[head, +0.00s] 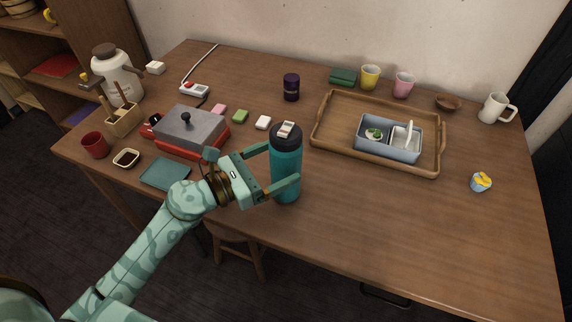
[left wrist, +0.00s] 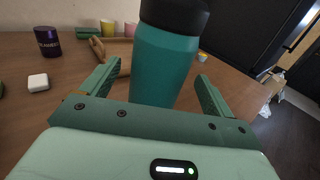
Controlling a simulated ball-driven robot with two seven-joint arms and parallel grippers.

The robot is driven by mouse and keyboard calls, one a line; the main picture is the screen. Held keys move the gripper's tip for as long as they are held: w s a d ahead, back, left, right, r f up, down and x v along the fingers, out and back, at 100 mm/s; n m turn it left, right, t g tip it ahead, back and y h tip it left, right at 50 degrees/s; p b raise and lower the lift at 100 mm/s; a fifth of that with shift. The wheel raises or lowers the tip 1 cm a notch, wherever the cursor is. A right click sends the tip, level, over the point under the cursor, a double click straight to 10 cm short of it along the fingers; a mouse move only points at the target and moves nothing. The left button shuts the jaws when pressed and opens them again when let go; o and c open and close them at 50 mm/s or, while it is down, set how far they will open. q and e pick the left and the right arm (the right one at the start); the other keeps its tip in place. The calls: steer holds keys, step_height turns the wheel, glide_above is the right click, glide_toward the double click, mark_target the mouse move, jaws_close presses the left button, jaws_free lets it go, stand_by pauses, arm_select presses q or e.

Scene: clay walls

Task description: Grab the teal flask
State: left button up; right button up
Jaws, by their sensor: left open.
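The teal flask (head: 287,170) stands upright on the wooden table, with a dark lid and a small pale block on top of the lid. My left gripper (head: 279,167) reaches it from the left in the head view, its open fingers on either side of the flask's body. In the left wrist view the flask (left wrist: 163,65) stands between the two open fingers (left wrist: 156,85), with gaps visible on both sides. The flask's top is cut off there. My right gripper is not in view.
A wooden tray (head: 318,137) with a grey-blue divided box (head: 390,152) lies right of the flask. A red grill with a grey lid (head: 190,125), small blocks and a teal mat (head: 165,173) lie left.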

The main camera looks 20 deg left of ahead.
arm_select(q)
steer(key=x, duration=0.5)
steer(key=shift+a+f, duration=0.1)
steer(key=shift+a, duration=0.05)
steer(key=c, duration=1.4)
